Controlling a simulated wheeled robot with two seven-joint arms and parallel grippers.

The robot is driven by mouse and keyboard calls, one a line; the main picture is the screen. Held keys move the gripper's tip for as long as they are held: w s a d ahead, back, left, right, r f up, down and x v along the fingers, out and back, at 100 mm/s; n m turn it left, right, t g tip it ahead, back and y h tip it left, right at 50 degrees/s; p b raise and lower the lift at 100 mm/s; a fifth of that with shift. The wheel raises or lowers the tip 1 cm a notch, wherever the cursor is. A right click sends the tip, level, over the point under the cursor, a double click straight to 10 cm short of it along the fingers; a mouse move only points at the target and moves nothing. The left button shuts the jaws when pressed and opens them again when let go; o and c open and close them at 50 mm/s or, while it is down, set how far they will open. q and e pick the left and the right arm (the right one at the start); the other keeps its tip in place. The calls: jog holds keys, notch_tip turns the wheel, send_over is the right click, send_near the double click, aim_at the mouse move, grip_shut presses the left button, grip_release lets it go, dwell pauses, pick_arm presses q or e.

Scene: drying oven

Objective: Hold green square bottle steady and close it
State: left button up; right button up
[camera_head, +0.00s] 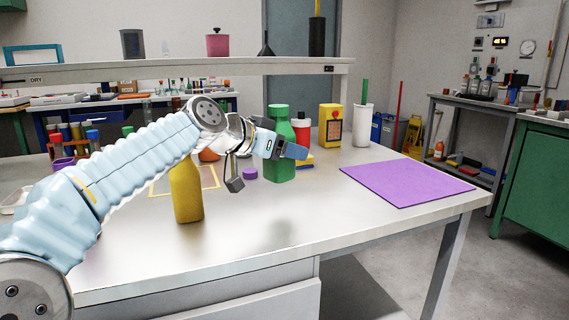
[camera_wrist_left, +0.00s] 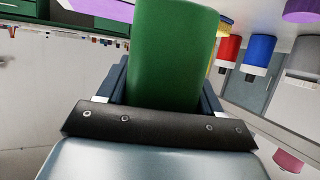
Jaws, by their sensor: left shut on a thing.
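The green square bottle (camera_head: 280,170) stands upright on the table, with a narrower green neck at the top. My left gripper (camera_head: 285,148) is at the bottle's upper body and shut on it, its fingers on both sides. In the left wrist view the green bottle (camera_wrist_left: 172,55) fills the space between the dark fingers of my left gripper (camera_wrist_left: 170,85). A small purple cap-like disc (camera_head: 249,174) lies on the table just left of the bottle. Whether the bottle's top carries a cap is not clear. My right gripper is not in view.
A purple mat (camera_head: 408,183) lies at the right. Behind the green bottle stand a yellow box (camera_head: 331,125) and a white cup (camera_head: 363,125). The table's front right is clear.

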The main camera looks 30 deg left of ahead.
aim_at(285, 129)
pick_arm(q)
notch_tip(285, 129, up, 4)
jog(key=shift+r+p, duration=0.1)
jog(key=shift+p, duration=0.35)
jog(key=o, duration=0.6)
jog(key=shift+c, duration=0.2)
jog(key=c, duration=1)
jog(key=shift+o, duration=0.2)
